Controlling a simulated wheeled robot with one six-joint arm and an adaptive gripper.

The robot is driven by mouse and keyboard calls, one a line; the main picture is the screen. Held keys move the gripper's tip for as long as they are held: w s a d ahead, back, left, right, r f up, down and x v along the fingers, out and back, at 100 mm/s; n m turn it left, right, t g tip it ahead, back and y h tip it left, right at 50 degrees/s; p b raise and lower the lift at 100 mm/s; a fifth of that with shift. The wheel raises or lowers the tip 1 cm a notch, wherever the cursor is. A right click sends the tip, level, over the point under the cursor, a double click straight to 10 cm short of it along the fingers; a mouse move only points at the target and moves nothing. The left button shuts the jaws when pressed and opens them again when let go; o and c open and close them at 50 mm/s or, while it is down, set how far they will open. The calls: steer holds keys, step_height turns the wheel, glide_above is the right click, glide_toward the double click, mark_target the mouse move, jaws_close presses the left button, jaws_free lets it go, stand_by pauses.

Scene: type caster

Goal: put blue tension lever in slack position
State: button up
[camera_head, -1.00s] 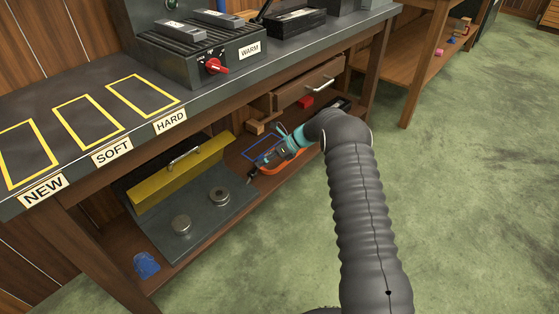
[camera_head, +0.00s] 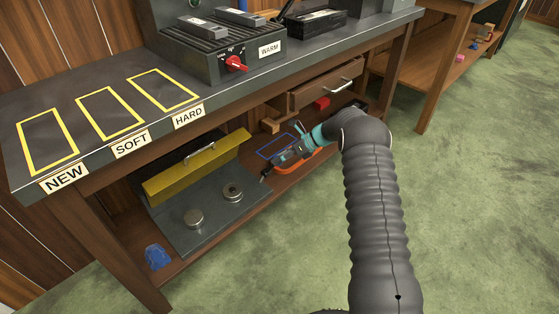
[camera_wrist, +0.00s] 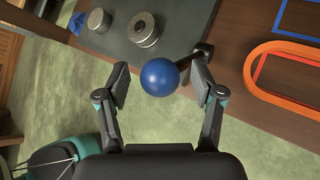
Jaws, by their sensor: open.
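In the wrist view a round blue knob (camera_wrist: 160,77), which looks like the end of the blue tension lever, sits between the two open fingers of my gripper (camera_wrist: 160,84). Clear gaps show on both sides, so neither finger appears to touch it. The lever's shaft is mostly hidden behind the knob; a dark bar lies near the right finger. In the head view my gripper (camera_head: 269,174) is low at the front edge of the lower shelf, right of the dark plate, and the blue knob cannot be made out.
A dark plate (camera_head: 215,213) with round metal pieces and a yellow hinged cover (camera_head: 197,172) fills the shelf's left. A blue cloth (camera_head: 157,257) lies at the front left. An orange oval ring (camera_wrist: 256,84) and a blue outline (camera_head: 273,149) are at the right. The green floor is clear.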

steer(key=v, duration=1)
steer(key=shift+d, duration=0.35)
steer(key=s+d+f+n+g+h, duration=0.2)
steer(key=s+d+f+n+h, duration=0.2)
steer(key=s+n, duration=0.55)
steer(key=s+d+r+n+t+h, duration=0.1)
steer(key=s+r+n, duration=0.3)
steer(key=s+r, duration=0.6)
steer(key=s+d+r+n+t+h, duration=0.2)
steer(key=s+r, duration=0.8)
steer(key=s, duration=0.5)
steer(key=s+d+r+n+t+h, duration=0.1)
steer(key=s+r+n+t+h, duration=0.2)
steer(key=s+r+n, duration=0.5)
steer(key=shift+s+d+r+t+h, duration=0.15)
steer(key=shift+s+r+t+h, duration=0.5)
steer(key=shift+s, duration=1.95)
